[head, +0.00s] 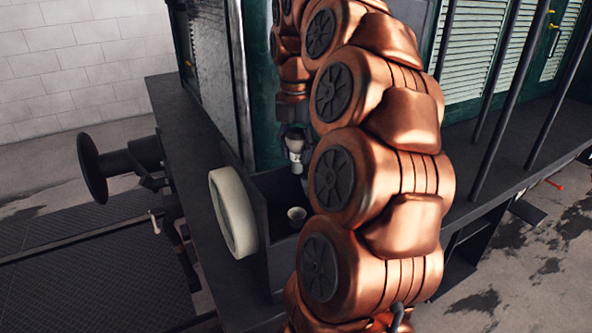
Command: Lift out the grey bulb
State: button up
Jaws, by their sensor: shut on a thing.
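My gripper (292,134) hangs below the copper arm, just above a dark open box (262,218). It is shut on a small pale grey object, which looks like the grey bulb (295,150). The bulb is roughly upright, with its top between the dark fingers. Its lower end is over the box, and I cannot tell whether it touches anything there. My arm covers the right part of the box and some of its inside.
The box stands on a dark platform (190,130) with a buffer (95,168) at left. Dark poles (510,95) rise at right.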

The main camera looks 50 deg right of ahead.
jog(key=shift+r, duration=0.85)
notch_tip(320, 180, up, 12)
jog(key=p, duration=0.9)
jog(key=shift+f, duration=0.25)
